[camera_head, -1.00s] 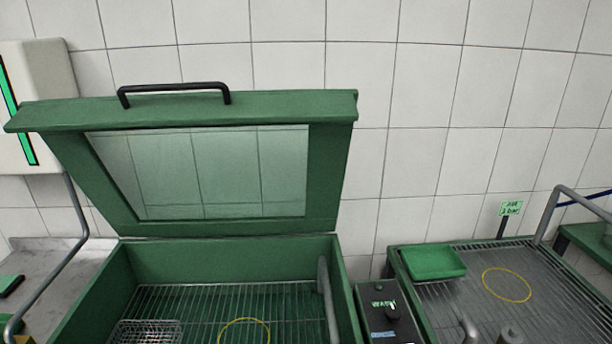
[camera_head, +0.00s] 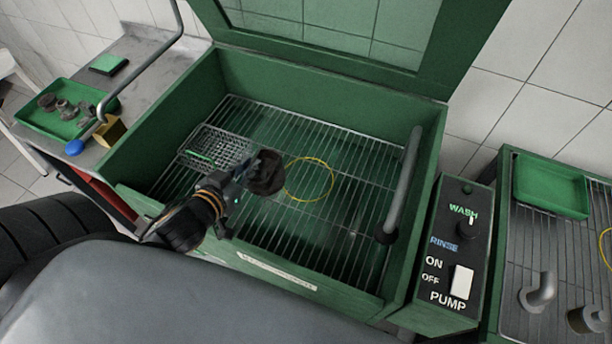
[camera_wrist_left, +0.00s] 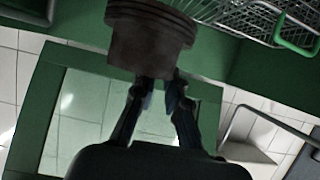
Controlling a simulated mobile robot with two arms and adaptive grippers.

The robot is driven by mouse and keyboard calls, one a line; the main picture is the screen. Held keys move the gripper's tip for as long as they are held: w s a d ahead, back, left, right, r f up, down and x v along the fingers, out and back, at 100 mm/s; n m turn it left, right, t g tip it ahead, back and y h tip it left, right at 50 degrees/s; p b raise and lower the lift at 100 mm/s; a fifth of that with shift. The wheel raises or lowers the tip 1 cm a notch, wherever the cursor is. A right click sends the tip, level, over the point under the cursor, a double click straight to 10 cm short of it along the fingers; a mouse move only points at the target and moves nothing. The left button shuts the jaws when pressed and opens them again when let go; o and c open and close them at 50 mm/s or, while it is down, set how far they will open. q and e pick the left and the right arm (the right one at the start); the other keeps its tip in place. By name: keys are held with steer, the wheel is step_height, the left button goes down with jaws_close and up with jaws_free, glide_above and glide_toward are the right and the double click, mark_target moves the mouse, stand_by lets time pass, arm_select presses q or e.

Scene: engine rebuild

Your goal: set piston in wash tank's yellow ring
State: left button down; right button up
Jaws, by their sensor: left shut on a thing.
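The piston (camera_head: 265,174) is dark and dirty brown. My left gripper (camera_head: 244,174) is shut on it and holds it over the wash tank, just left of the yellow ring (camera_head: 309,179). The wash tank (camera_head: 427,190) is a green open box with a wire rack as its floor, and the ring lies flat and empty on that rack. In the left wrist view the piston (camera_wrist_left: 150,38) sits between the fingertips (camera_wrist_left: 160,88), with its ring grooves at the far end. Its height above the rack is hard to tell. My right gripper is not in view.
A wire basket (camera_head: 216,150) stands on the rack left of the piston. A grey pipe (camera_head: 403,183) rises along the tank's right wall, beside the pump control box (camera_head: 456,250). The raised lid (camera_head: 470,40) is behind. A green tray (camera_head: 24,118) with dirty parts lies left.

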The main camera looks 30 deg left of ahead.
mark_target(275, 157)
arm_select(q)
steer(key=shift+w+a, duration=0.2)
steer(key=shift+w, duration=0.05)
steer(key=w+d+f, duration=0.1)
steer(key=w, duration=0.1)
steer(key=w+d+f+p, duration=0.1)
steer(key=w, duration=0.1)
steer(key=w+d, duration=0.1)
steer(key=w, duration=0.1)
steer(key=shift+w+f, duration=0.1)
steer(key=shift+f, duration=0.3)
steer(key=w+d+f, duration=0.1)
steer(key=f, duration=0.2)
steer(key=w+d+f, duration=0.1)
steer(key=w+f, duration=0.1)
steer(key=f, duration=0.1)
steer(key=w+f, duration=0.2)
steer(key=f, duration=0.2)
steer(key=shift+w+d, duration=0.2)
steer(key=shift+d, duration=0.2)
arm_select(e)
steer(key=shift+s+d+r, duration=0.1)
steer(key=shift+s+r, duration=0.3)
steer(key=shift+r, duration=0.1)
arm_select(q)
steer(key=shift+f, duration=0.15)
steer(key=c, duration=1.4)
jaws_free()
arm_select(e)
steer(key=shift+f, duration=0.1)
